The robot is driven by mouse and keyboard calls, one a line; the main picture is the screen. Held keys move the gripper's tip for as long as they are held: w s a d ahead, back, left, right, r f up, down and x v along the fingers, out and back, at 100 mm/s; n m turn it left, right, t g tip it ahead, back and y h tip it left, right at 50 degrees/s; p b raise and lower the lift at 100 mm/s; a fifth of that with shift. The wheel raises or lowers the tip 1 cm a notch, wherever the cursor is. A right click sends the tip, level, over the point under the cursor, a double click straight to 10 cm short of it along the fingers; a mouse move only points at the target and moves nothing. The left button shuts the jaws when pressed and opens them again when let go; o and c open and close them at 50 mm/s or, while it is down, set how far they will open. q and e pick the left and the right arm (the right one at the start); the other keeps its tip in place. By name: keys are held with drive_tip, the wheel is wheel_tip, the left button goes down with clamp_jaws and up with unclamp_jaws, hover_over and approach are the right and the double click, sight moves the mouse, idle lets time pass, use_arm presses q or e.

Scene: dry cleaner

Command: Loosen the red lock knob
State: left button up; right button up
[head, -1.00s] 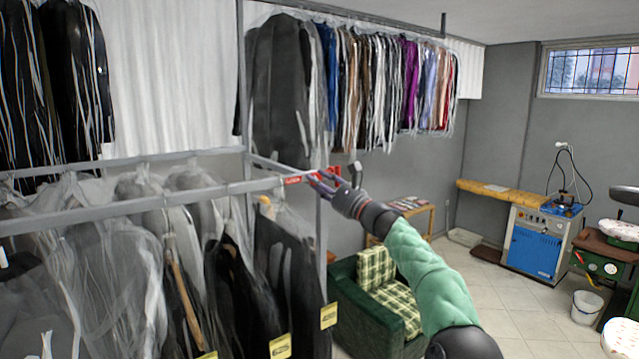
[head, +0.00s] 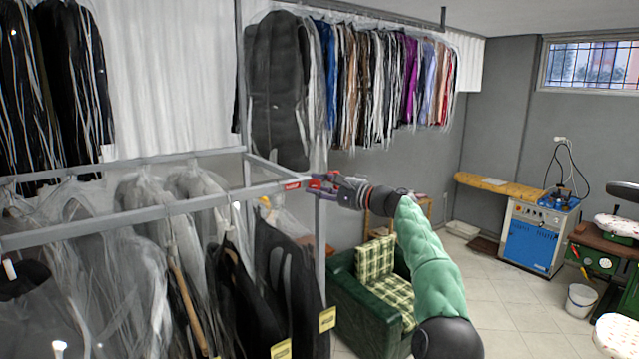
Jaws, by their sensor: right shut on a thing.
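A red part (head: 292,185) shows at the corner of the grey clothes rack (head: 262,186), where the rail meets the upright post. My right gripper (head: 318,185) is at that corner, with its arm coming in from the lower right. It is shut on the red lock knob, which is mostly hidden between the fingers. The knob's turn cannot be made out. A dark rounded piece at the lower left edge may be part of my left arm; my left gripper is not seen.
Plastic-covered garments (head: 140,270) hang from the rack on the left. A green plaid armchair (head: 365,290) stands behind my right arm. A blue machine (head: 535,240) and a white bucket (head: 582,302) stand at the right. The tiled floor between is clear.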

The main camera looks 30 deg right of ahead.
drive_tip(key=shift+n, duration=0.5)
drive_tip(key=o, duration=1.1)
drive_tip(key=shift+a, duration=0.1)
drive_tip(key=shift+o, duration=0.2)
drive_tip(key=v, duration=1.2)
drive_tip(key=shift+r, duration=0.15)
